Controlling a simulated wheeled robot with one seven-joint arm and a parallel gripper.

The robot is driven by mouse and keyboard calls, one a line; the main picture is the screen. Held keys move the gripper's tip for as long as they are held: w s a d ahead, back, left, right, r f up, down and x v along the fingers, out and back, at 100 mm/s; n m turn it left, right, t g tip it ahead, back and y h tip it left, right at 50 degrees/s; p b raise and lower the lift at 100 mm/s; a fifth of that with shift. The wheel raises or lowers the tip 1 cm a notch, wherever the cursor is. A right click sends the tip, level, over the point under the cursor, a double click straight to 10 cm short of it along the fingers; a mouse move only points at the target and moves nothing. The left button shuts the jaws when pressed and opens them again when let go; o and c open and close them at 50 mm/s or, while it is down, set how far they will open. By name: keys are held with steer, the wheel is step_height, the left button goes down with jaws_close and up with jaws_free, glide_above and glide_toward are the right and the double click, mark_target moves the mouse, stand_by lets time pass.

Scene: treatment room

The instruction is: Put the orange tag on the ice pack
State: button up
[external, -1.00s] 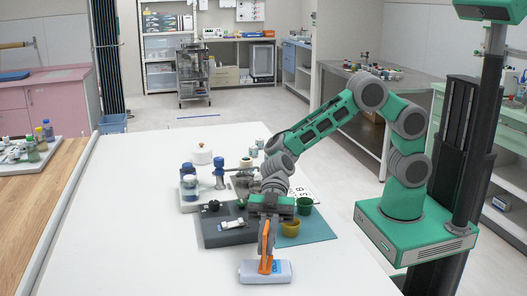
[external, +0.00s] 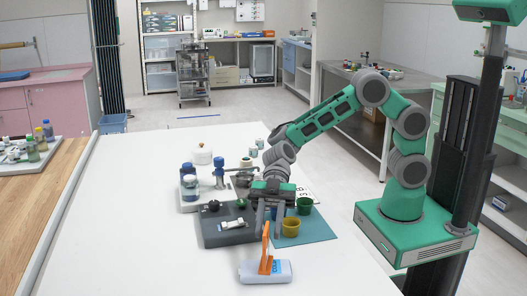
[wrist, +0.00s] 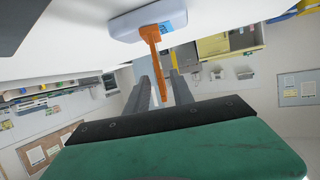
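The orange tag (external: 265,252) stands upright on the white ice pack (external: 280,273), its lower end against the pack's top near the blue print. In the wrist view the tag (wrist: 154,48) runs from the ice pack (wrist: 150,20) toward my fingers. My gripper (external: 268,226) is behind and above the pack in the external view. Its fingers are apart in the wrist view (wrist: 162,85), with the tag's free end showing between them and space on either side. The pack lies flat on the white table.
Behind the pack are a dark grey block (external: 225,238) with small items on it and a teal mat (external: 318,232) holding a yellow cup (external: 291,227) and a green cup (external: 304,206). Bottles stand further back. The white table's left side is clear.

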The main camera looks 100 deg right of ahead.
steer(key=v, duration=0.7)
steer(key=shift+d, duration=0.3)
steer(key=shift+s, duration=0.15)
steer(key=s+d+m+g+h+p, duration=0.1)
steer(key=s+d+m+h+p, duration=0.2)
steer(key=s, duration=0.6)
steer(key=s+d+r+m+g+h+p, duration=0.1)
steer(key=s+d+m+h+p, duration=0.3)
steer(key=s+d+m+h, duration=0.3)
steer(key=shift+s+m+h, duration=1.05)
steer(key=shift+m+h, duration=0.15)
steer(key=shift+r, duration=0.1)
